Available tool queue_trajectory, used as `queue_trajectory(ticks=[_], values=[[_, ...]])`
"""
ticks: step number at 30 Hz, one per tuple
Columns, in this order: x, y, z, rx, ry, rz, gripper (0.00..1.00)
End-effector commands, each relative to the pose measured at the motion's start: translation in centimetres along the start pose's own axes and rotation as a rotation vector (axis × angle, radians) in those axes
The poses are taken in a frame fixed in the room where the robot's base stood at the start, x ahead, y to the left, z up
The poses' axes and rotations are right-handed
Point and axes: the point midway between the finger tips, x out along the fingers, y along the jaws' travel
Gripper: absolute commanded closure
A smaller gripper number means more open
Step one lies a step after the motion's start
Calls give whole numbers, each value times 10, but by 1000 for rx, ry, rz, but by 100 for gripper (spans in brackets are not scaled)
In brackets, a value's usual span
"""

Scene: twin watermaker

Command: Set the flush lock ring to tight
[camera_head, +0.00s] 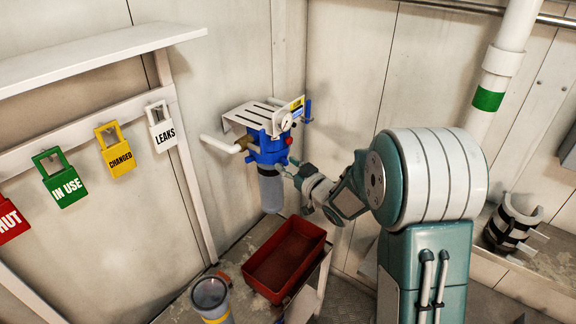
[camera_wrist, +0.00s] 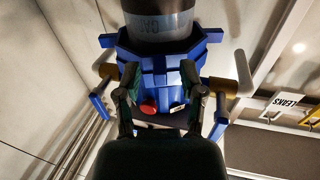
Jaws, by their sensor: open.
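The blue filter housing (camera_head: 268,147) is mounted on the wall near the corner, with a grey translucent bowl (camera_head: 270,190) hanging below it. A blue ring with side lugs (camera_wrist: 208,36) sits around the bowl's joint; I take it for the flush lock ring. My gripper (camera_head: 291,170) is just right of the ring and bowl. In the wrist view my gripper (camera_wrist: 160,98) is open, its two fingers spread in front of the blue housing (camera_wrist: 155,72). I cannot tell whether either finger touches it. The bowl (camera_wrist: 162,22) shows at the top of that view.
A white bracket (camera_head: 258,116) with a gauge is above the housing, with a pipe at left. A red bin (camera_head: 286,258) and a clear-topped canister (camera_head: 211,296) stand on the bench below. Coloured tags, including a green one (camera_head: 62,178), hang on the left wall.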

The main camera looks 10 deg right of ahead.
Motion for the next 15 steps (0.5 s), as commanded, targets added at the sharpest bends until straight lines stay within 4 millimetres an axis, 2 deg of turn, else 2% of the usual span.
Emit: queue_trajectory(ticks=[3, 5, 6, 7, 15], values=[[0, 0, 0, 0, 0, 0, 49], [0, 0, 0, 0, 0, 0, 75], [0, 0, 0, 0, -1, 0, 93], [0, 0, 0, 0, -1, 0, 100], [0, 0, 0, 1, 0, 3, 100]])
